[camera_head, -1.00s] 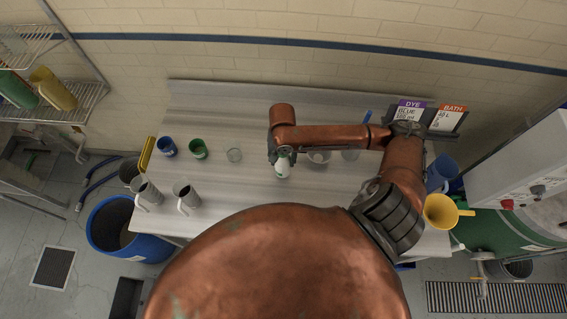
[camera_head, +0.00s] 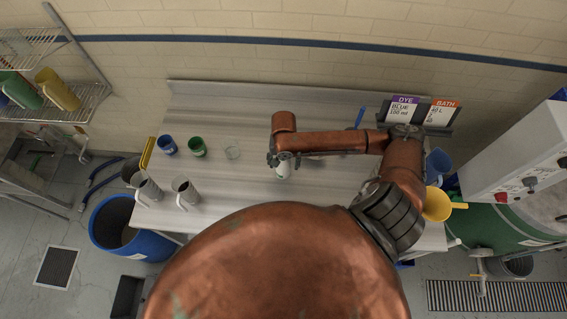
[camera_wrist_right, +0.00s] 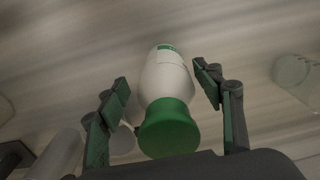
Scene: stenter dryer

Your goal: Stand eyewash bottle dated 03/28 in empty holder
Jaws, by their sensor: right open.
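A white bottle with a green cap (camera_wrist_right: 168,128) stands between the fingers of my right gripper (camera_wrist_right: 168,92) in the right wrist view. My right gripper is open around the bottle, with a gap at each side. In the head view the bottle (camera_head: 283,172) stands on the grey bench (camera_head: 230,185), just below my right gripper (camera_head: 281,158), partly covered by it. A bit of green marking shows at the bottle's far end; no date can be read. I cannot make out an empty holder. My left gripper is not in view.
A clear beaker (camera_head: 232,150), a green cup (camera_head: 197,146) and a blue cup (camera_head: 167,145) stand left of the bottle. Two grey jugs (camera_head: 186,191) are nearer the front left. A yellow jug (camera_head: 437,204) is at the right edge. Label signs (camera_head: 403,110) stand at the back right.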

